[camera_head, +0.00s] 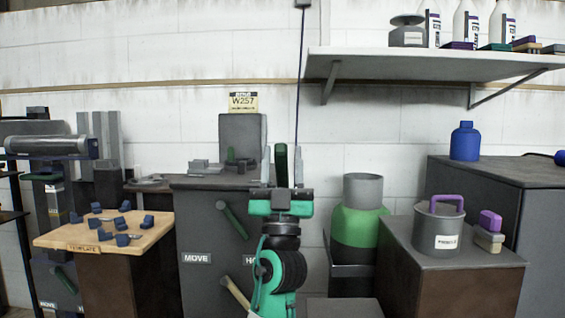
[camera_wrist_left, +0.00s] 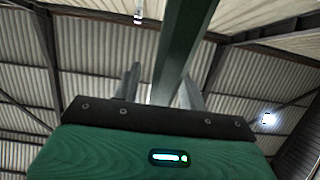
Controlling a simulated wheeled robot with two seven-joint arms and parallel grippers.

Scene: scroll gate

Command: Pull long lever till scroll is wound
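My left gripper (camera_head: 282,172) points upward at the middle of the head view, with its two fingers apart. A long green bar, which looks like a lever (camera_head: 282,160), stands upright between the fingers, with gaps visible on both sides. In the left wrist view the bar (camera_wrist_left: 188,45) rises between the fingers (camera_wrist_left: 158,88), nearer the right one; I see no clear grip on it. A grey roller (camera_head: 45,146), possibly the scroll, lies level at the far left. A short green lever (camera_head: 233,221) and a wooden lever (camera_head: 236,293) are on the cabinet front. My right gripper is not in view.
The dark cabinet (camera_head: 187,225) carries a MOVE label. A thin dark cord (camera_head: 300,80) hangs behind my gripper. A wooden table (camera_head: 70,240) with blue pieces stands left. A green canister (camera_head: 352,227) and a grey pot (camera_head: 437,225) stand right, under a shelf (camera_head: 430,62).

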